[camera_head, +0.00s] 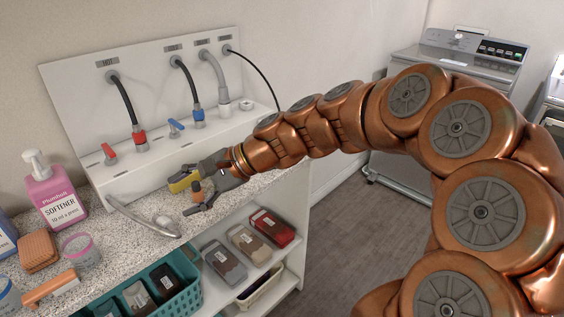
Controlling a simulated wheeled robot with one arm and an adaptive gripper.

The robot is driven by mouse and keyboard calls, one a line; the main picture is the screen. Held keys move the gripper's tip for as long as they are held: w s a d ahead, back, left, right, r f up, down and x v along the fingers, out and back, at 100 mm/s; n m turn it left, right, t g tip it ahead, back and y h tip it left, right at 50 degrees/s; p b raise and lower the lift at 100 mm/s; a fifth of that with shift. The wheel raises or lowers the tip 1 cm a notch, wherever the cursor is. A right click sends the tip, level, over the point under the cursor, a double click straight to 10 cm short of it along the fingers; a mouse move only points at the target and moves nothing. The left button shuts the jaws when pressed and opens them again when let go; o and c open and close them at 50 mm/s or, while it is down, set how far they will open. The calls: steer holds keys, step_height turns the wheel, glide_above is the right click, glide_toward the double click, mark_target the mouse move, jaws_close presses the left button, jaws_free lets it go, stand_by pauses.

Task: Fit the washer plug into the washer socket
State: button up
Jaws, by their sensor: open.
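My gripper (181,198) is open over the speckled counter, in front of the white hookup panel. Its dark fingers spread to the left, with a yellow part on the upper one and an orange part between them; I see nothing clearly held. A thin black cord (262,73) leaves the panel's top right and curves down to the right. Its lower end is hidden behind my arm, and I cannot make out the washer plug. A small round white fitting (246,104) on the panel's ledge may be the washer socket; its face is too small to read. My gripper is left of and nearer than it.
Black hoses with red (139,136) and blue (198,114) collars and a grey hose (214,72) enter the ledge. A grey washer (452,62) stands back right.

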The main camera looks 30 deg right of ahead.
steer(key=w+d+f+m+t+b, duration=0.2)
steer(key=w+d+m+t+b, duration=0.25)
steer(key=d, duration=0.45)
steer(key=w+d+f+m+t+b, duration=0.2)
steer(key=w+d+m+t, duration=0.1)
steer(key=w+d+m, duration=0.5)
steer(key=d+f+m+t+h+b, duration=0.1)
steer(key=d+m+h, duration=0.1)
steer(key=d, duration=0.4)
steer(key=d+f+m+t+h+b, duration=0.1)
steer(key=d+f+m+t+h, duration=0.1)
steer(key=d, duration=0.5)
steer(key=d+f+m+t+h+b, duration=0.1)
steer(key=d+m+h, duration=0.1)
steer(key=d, duration=0.4)
steer(key=shift+w+d+f+m+t+h, duration=0.1)
steer(key=shift+d+f+m+t+h, duration=0.2)
steer(key=shift+m, duration=0.45)
steer(key=shift+w+d, duration=0.15)
steer(key=shift+w, duration=0.05)
steer(key=shift+b+x, duration=0.75)
steer(key=shift+x, duration=2.95)
jaws_close()
